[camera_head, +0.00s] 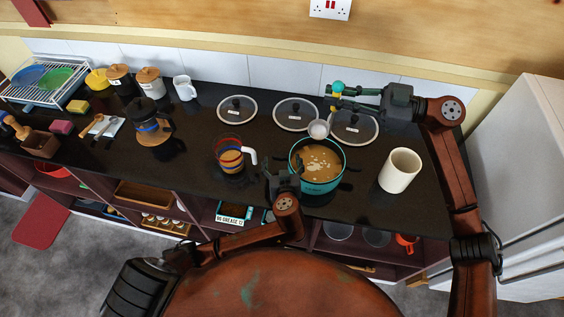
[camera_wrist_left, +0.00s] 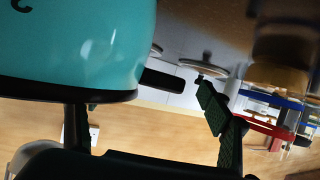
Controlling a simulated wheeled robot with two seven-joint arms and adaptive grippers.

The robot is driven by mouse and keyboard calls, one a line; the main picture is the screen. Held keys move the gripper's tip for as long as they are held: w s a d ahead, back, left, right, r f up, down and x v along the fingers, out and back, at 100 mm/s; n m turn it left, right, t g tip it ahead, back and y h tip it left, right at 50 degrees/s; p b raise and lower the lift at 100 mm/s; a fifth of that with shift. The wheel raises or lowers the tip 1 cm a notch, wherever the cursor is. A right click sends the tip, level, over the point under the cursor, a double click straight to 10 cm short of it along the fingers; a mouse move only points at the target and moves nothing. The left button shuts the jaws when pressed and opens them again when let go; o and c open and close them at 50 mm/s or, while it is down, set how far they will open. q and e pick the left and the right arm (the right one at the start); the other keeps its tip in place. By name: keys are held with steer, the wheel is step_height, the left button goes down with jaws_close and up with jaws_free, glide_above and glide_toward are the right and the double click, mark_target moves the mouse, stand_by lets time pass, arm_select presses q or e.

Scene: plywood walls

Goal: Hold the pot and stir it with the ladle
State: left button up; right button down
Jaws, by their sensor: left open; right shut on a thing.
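The teal pot (camera_head: 330,181) stands on the dark counter with light brown soup (camera_head: 322,160) in it. My left gripper (camera_head: 277,178) is open at the pot's left side. In the left wrist view the pot (camera_wrist_left: 80,40) fills the upper left, and its dark handle (camera_wrist_left: 162,81) shows between the spread fingers of my left gripper (camera_wrist_left: 150,125), with no grip on it. My right gripper (camera_head: 343,95) is shut on the ladle, behind the pot. The ladle's pale bowl (camera_head: 318,129) is at the pot's far rim; whether it touches the soup I cannot tell.
A glass jug (camera_head: 231,158) with coloured bands stands just left of my left gripper. A cream cylinder (camera_head: 399,170) stands right of the pot. Glass lids (camera_head: 237,109) lie along the back. A moka pot (camera_head: 151,124) stands further left, with clear counter between it and the jug.

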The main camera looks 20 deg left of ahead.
arm_select(q)
steer(key=shift+s+f, duration=0.1)
steer(key=shift+f, duration=0.1)
jaws_close()
stand_by(0.6)
